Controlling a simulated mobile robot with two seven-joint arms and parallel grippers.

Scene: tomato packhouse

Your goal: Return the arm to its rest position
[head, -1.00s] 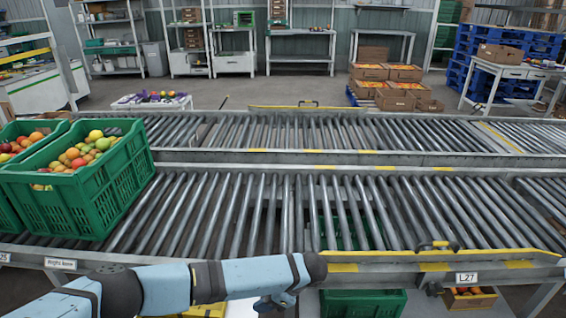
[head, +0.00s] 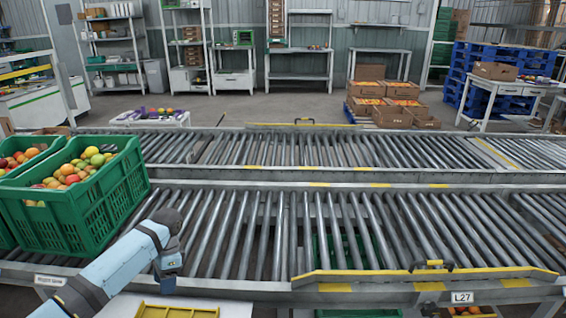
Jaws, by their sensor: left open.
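My left arm (head: 120,262) comes in from the bottom left, light blue with dark joints. It bends at a dark wrist joint over the front edge of the near roller conveyor. My left gripper (head: 168,284) hangs below that joint, pointing down, and is open. It is small in the picture and I see nothing held in it. It shows just right of the green crate in the picture, apart from it. My right gripper is not in view.
A green crate (head: 88,222) of mixed tomatoes stands on the near conveyor (head: 240,235) at the left, with another crate partly behind it. A yellow bar (head: 425,273) runs along the conveyor's front edge at right. A yellow tray (head: 178,311) lies below the arm. The middle rollers are empty.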

